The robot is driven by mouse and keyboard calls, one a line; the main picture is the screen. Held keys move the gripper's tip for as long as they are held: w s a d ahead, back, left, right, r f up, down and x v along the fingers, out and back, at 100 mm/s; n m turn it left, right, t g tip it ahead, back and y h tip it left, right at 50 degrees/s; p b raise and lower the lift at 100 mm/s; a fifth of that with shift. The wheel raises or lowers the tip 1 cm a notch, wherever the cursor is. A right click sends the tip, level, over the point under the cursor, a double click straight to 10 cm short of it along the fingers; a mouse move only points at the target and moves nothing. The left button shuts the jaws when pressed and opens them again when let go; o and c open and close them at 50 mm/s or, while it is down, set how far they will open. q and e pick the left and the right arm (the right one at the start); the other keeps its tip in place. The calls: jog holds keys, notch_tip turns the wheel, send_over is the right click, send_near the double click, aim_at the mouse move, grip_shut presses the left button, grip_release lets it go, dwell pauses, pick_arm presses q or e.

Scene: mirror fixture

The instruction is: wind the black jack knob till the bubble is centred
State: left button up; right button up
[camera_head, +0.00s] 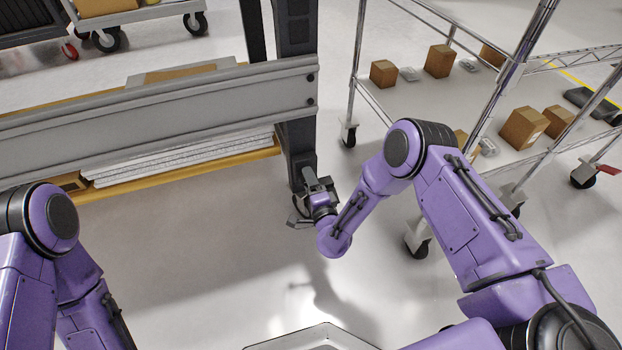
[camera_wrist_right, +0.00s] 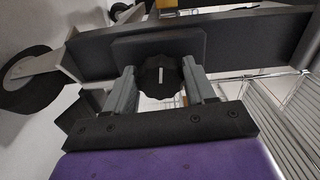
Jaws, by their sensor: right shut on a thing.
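The black jack knob (camera_wrist_right: 152,78) shows in the right wrist view, round with a lobed rim and a short white mark that stands nearly upright on its face. It sits in front of a dark plate (camera_wrist_right: 150,45) on a dark beam. My right gripper (camera_wrist_right: 161,80) is shut on the knob, one grey finger on each side. In the head view my right gripper (camera_head: 316,188) is low at the foot of the dark upright post (camera_head: 296,95), and the knob is hidden there. I cannot make out a bubble in either view. My left arm is at the left edge, its gripper out of view.
A grey beam (camera_head: 170,104) runs left from the post, above a yellow-edged shelf (camera_head: 185,172) with white sheets. A wire cart (camera_head: 455,98) with several cardboard boxes stands to the right, its near castor (camera_head: 417,240) close to my right arm. The floor in front is clear.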

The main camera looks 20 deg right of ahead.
pick_arm(q)
jog(key=shift+w+a+r+n+t+y+p, duration=0.15)
jog(key=shift+w+r+n+t+y+p, duration=0.3)
jog(key=shift+r, duration=0.25)
pick_arm(e)
jog(key=shift+a+f+n, duration=0.1)
jog(key=shift+a+n, duration=0.1)
jog(key=shift+n, duration=1.5)
pick_arm(q)
jog(key=shift+w, duration=0.1)
pick_arm(e)
jog(key=shift+s, duration=0.1)
jog(key=o, duration=1)
jog(key=shift+d, duration=0.1)
pick_arm(q)
notch_tip(320, 180, up, 4)
jog(key=p, duration=0.3)
jog(key=shift+w+a+f+p, duration=0.1)
jog(key=shift+a+f+p, duration=0.05)
jog(key=shift+f+p, duration=0.15)
pick_arm(e)
jog(key=s, duration=1)
jog(key=shift+s+d, duration=0.15)
jog(key=shift+s, duration=0.1)
